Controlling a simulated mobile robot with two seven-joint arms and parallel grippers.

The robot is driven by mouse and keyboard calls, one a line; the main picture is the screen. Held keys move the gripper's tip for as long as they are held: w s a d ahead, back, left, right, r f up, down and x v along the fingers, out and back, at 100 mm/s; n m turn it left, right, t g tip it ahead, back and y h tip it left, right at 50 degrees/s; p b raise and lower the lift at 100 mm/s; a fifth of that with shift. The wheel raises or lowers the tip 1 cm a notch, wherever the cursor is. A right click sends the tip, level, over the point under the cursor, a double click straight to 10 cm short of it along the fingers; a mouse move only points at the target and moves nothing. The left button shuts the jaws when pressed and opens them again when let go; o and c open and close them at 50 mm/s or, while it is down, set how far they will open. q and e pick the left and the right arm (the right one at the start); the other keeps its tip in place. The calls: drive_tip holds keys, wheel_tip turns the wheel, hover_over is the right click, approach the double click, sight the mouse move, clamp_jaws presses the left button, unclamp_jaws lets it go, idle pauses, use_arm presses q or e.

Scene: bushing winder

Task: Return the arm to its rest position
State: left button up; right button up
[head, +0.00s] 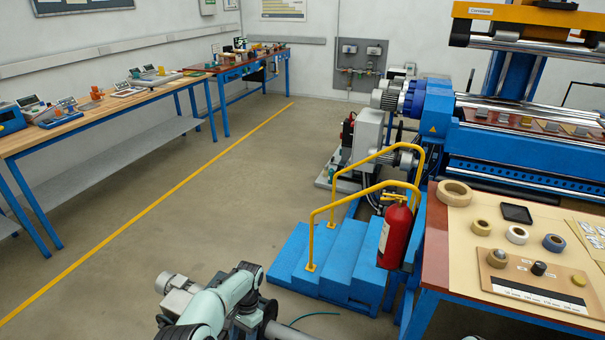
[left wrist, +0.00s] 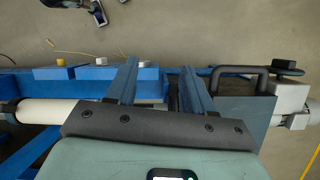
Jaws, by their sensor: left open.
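My arm (head: 225,305), with a pale green link and dark and grey joints, reaches up from the bottom edge of the head view, left of the blue steps. Its gripper cannot be made out in the head view. In the left wrist view my left gripper (left wrist: 158,68) shows two blue-grey fingers standing apart on a dark mount. Nothing is between the fingers. Behind them are blue parts, a white cylinder (left wrist: 50,112) and a dark handle (left wrist: 242,78); I cannot tell whether the fingers touch any of these. My right gripper is not in view.
Blue steps (head: 290,262) with yellow rails and a red fire extinguisher (head: 395,236) stand right of my arm. A worktable (head: 440,235) with tape rolls is at the right, before the blue winder (head: 520,150). Left of the yellow floor line is a long bench (head: 110,108). The floor between is clear.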

use_arm(q)
drive_tip(key=s+d+f+n+h, duration=0.3)
drive_tip(key=s+f+n+h, duration=0.1)
drive_tip(key=s+f, duration=1.1)
drive_tip(key=s+n+t, duration=0.1)
drive_tip(key=s+n, duration=0.2)
drive_tip(key=s, duration=0.5)
drive_tip(key=s+d+f+n+t+h, duration=0.1)
drive_tip(key=s+n+t, duration=0.1)
drive_tip(key=s, duration=0.6)
drive_tip(key=shift+d+f+n, duration=0.2)
drive_tip(key=shift+d+n, duration=0.1)
drive_tip(key=shift+n, duration=0.4)
